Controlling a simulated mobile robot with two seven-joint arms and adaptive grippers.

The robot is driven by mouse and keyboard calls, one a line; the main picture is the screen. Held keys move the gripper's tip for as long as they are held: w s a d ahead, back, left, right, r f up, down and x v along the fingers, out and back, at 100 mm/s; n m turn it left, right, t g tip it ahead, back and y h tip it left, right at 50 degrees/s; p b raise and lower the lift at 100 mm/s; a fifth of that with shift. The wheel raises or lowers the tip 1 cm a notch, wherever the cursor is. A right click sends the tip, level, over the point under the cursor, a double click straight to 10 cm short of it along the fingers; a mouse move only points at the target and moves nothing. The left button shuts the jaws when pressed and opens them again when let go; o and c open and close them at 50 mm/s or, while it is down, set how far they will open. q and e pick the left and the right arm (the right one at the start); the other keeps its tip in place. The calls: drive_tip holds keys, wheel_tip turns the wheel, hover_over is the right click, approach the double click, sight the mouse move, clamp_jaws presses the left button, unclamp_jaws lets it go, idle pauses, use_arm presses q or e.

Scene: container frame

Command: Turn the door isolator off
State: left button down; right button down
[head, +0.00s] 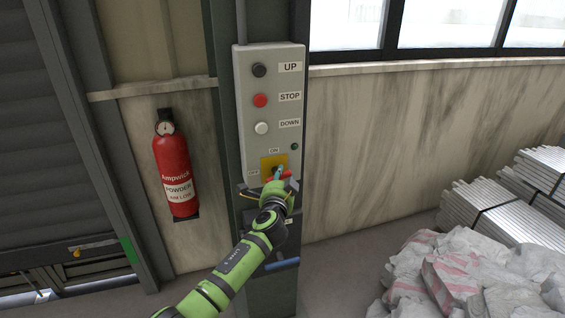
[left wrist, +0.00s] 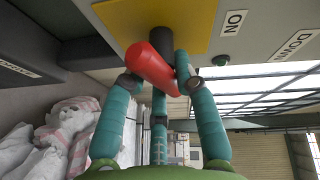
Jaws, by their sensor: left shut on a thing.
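The door isolator is a red handle (head: 285,175) on a yellow plate (head: 268,162) low on the grey control box (head: 243,110). "ON" is printed above the plate and "OFF" to its left. My right gripper is not in view.
Above the isolator are a black UP button (head: 259,70), a red STOP button (head: 260,100) and a white DOWN button (head: 261,128). A fire extinguisher (head: 174,165) hangs left of the box. White sacks (head: 470,275) and metal bars (head: 510,215) lie at the right.

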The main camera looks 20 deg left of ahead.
use_arm(q)
drive_tip(key=m+g+p, duration=0.1)
drive_tip(key=p, duration=0.1)
drive_tip(key=shift+a+r+m+p, duration=0.1)
drive_tip(key=shift+m+p, duration=0.6)
drive_tip(key=shift+p, duration=0.05)
drive_tip(key=shift+f, duration=0.2)
drive_tip(key=c, duration=0.9)
unclamp_jaws()
drive_tip(key=shift+c, duration=0.2)
drive_tip(key=v, duration=1.2)
drive_tip(key=shift+r, duration=0.15)
